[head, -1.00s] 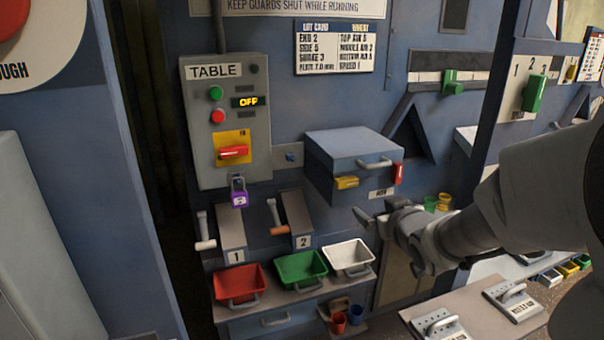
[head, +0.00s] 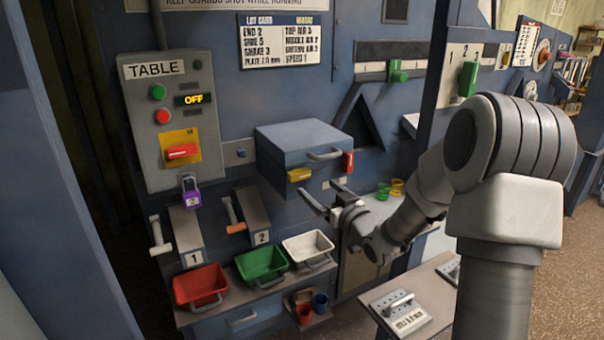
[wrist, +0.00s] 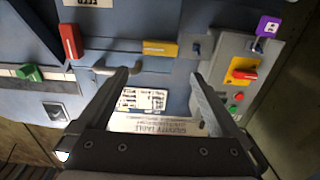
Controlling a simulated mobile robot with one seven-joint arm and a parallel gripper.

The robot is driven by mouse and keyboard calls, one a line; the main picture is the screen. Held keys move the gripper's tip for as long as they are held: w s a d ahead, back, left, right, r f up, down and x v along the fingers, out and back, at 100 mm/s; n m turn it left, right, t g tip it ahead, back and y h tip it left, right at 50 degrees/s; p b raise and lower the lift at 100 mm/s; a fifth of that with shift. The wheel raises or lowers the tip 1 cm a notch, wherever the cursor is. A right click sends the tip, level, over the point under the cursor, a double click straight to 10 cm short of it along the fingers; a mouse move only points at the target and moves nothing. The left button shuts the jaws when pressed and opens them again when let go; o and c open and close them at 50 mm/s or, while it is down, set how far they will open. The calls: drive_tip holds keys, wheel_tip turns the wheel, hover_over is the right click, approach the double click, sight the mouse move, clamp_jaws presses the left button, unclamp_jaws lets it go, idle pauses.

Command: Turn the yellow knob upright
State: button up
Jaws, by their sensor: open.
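The yellow knob (head: 299,174) is on the front of the blue-grey box (head: 300,145), below its lid, at the left. It lies sideways, its long side level. In the wrist view the yellow knob (wrist: 160,48) shows beyond and between my fingertips, also lengthwise across the picture. My gripper (head: 322,193) is open and empty, just below and right of the knob in the head view, apart from it. Both fingers also show in the wrist view (wrist: 160,77), with nothing between them.
A red handle (head: 348,163) and a grey lid handle (head: 325,153) are close to the knob. The TABLE panel (head: 170,120) reads OFF, with a purple padlock (head: 190,192) beneath. Red (head: 200,287), green (head: 262,265) and white (head: 308,247) bins stand below.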

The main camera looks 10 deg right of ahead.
sight(301, 173)
drive_tip(key=x, duration=1)
drive_tip(key=shift+p, duration=0.4)
drive_tip(key=shift+c, duration=0.3)
drive_tip(key=shift+f, duration=0.1)
drive_tip(key=c, duration=1.2)
